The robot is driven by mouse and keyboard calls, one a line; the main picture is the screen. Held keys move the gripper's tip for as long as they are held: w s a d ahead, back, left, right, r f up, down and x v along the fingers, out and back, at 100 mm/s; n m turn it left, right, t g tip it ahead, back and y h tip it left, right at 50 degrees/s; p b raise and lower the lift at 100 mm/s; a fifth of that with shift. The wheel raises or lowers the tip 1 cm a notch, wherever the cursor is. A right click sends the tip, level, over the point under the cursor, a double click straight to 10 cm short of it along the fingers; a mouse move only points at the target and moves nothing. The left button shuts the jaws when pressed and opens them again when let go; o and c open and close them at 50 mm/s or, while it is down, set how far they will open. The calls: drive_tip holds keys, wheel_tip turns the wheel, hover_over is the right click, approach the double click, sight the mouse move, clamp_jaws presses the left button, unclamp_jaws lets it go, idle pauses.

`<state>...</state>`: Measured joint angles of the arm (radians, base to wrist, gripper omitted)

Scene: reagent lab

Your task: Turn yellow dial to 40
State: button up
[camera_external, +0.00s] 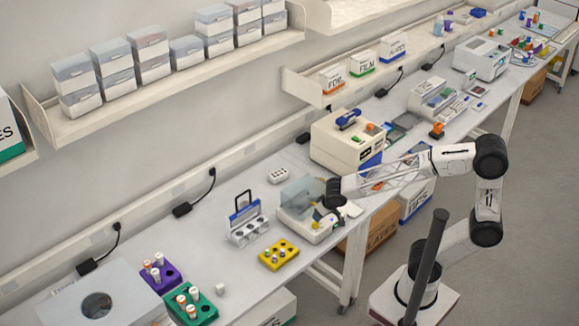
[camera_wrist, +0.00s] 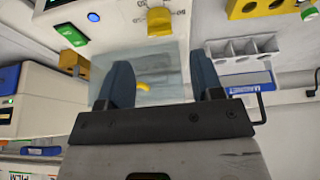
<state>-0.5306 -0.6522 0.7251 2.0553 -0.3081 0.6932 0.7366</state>
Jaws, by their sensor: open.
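My gripper (camera_wrist: 162,68) is open, with its two dark fingers spread over a clear-lidded machine. It also shows in the external view (camera_external: 343,207), at the machine's right side. The machine's clear lid (camera_external: 302,192) is visible there. In the wrist view, a yellow knob-like part (camera_wrist: 160,22) sits beyond the fingertips and looks like the yellow dial; its markings are too small to read. A smaller yellow piece (camera_wrist: 143,87) shows between the fingers, against the clear lid (camera_wrist: 150,62). I cannot tell whether either finger touches anything.
Purple (camera_external: 160,277) and green (camera_external: 190,303) racks are at the near left.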

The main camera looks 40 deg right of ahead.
sight(316, 224)
drive_tip(key=shift+f, duration=0.1)
drive_tip(key=shift+x, duration=3.8)
drive_tip(key=c, duration=0.9)
